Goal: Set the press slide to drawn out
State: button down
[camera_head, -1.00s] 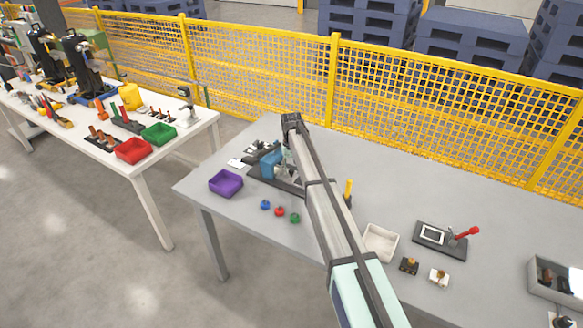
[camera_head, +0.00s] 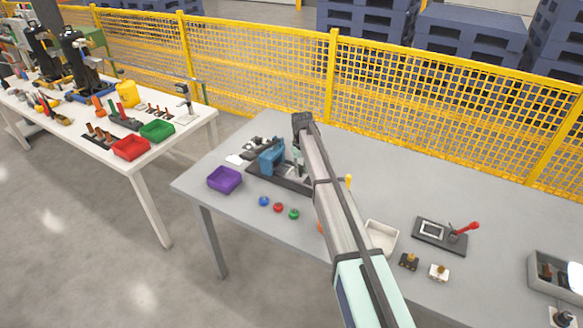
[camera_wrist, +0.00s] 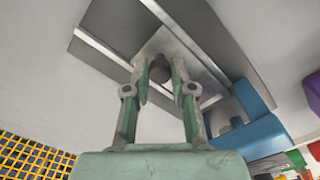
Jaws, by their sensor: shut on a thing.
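The press has a blue body (camera_head: 272,158) on a dark base (camera_head: 268,178) toward the left of the grey table; the blue body also shows at lower right in the wrist view (camera_wrist: 250,137). The press slide is a light grey block (camera_wrist: 166,42) on the base with pale metal rails. My gripper (camera_wrist: 160,82) is shut on the slide's dark round knob (camera_wrist: 159,70). In the head view my gripper (camera_head: 298,160) is to the right of the blue body, and my arm hides part of the base.
A purple bin (camera_head: 224,179) stands left of the press. Blue, red and green knobs (camera_head: 279,208) lie in front. A white tray (camera_head: 381,236) and a red-handled fixture (camera_head: 440,235) are to the right. A yellow mesh fence (camera_head: 430,105) runs behind the table.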

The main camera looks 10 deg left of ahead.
jog(key=d, duration=0.1)
jog(key=s+d, duration=0.1)
jog(key=d, duration=0.1)
jog(key=s+d, duration=0.1)
jog(key=d, duration=0.1)
jog(key=shift+s+b, duration=0.2)
jog(key=shift+b, duration=0.15)
jog(key=c, duration=1)
grip_release()
jog(key=shift+d, duration=0.15)
jog(key=shift+w+r, duration=0.1)
jog(key=shift+r, duration=0.45)
notch_tip(320, 180, up, 11)
jog(key=shift+f, duration=0.1)
